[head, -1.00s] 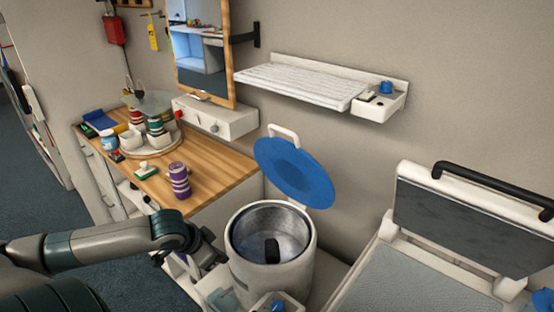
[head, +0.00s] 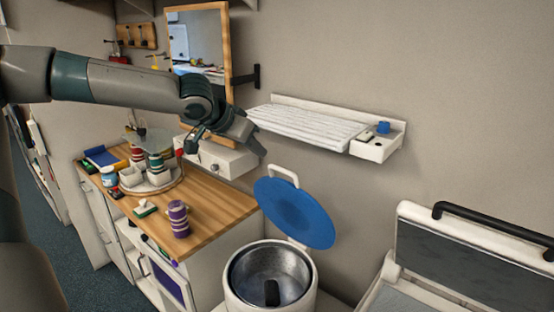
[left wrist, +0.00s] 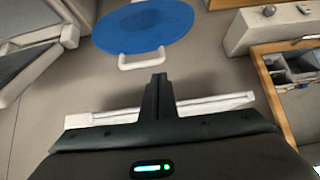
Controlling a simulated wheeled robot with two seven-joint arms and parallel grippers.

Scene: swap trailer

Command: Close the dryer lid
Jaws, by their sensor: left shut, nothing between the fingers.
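The dryer is a white round drum (head: 240,298) at the bottom centre of the head view, with a metal inside and a dark piece in it. Its blue round lid (head: 295,212) stands open, tilted up behind the drum, with a white handle (head: 284,175) at its top. My left gripper (head: 258,148) is shut and empty, above and a little left of the handle, apart from it. In the left wrist view the shut fingers (left wrist: 158,90) point towards the lid (left wrist: 145,25) and its white handle (left wrist: 141,60). My right gripper is not in view.
A white slatted wall shelf (head: 305,128) is right of my left gripper. A wood-framed mirror (head: 200,60) is behind the arm. A wooden counter (head: 215,200) holds a purple striped cup (head: 178,219) and other items. A white frame with a black bar (head: 490,228) is at right.

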